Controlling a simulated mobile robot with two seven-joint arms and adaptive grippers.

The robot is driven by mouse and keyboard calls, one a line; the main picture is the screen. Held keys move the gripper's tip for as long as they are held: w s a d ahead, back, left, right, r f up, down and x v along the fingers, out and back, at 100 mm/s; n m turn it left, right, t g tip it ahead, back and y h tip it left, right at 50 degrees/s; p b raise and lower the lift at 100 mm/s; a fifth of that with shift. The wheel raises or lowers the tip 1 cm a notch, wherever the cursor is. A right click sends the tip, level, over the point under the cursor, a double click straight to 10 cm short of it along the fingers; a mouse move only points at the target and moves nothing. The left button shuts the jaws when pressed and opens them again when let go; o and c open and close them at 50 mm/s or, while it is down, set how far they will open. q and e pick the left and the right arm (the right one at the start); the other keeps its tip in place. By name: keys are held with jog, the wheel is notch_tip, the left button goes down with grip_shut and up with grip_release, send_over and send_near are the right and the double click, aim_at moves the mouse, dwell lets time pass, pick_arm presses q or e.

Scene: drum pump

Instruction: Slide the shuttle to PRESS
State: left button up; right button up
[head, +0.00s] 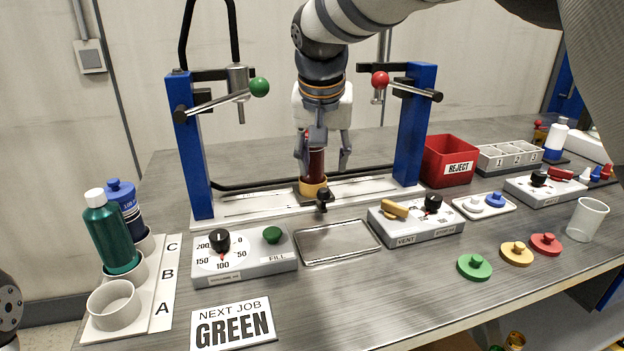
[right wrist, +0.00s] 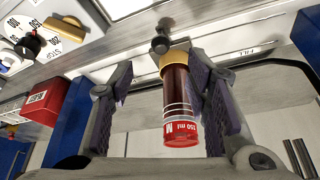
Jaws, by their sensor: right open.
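The shuttle's yellow collar (head: 313,188) sits on the white rail near mid-length between two blue posts, with a black knob (head: 323,199) at its front. A dark red cylinder (head: 316,166) stands upright in the collar. In the right wrist view the cylinder (right wrist: 177,95) shows a red end marked 150 ml. My right gripper (head: 323,167) comes from above and is open, one finger on each side of the cylinder. The right finger looks close to it in the wrist view; contact is unclear. A FILL label (right wrist: 245,50) is on the rail; I cannot read PRESS.
The left post (head: 190,145) has a green-ball lever (head: 259,87); the right post (head: 414,125) has a red-ball lever (head: 380,79). In front are the FILL control box (head: 245,262), a tray (head: 337,243) and the VENT box (head: 415,225). A red REJECT bin (head: 447,160) stands right.

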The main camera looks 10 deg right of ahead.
aim_at(323, 191)
jog(key=x, duration=0.9)
jog(key=shift+b, duration=0.3)
grip_shut()
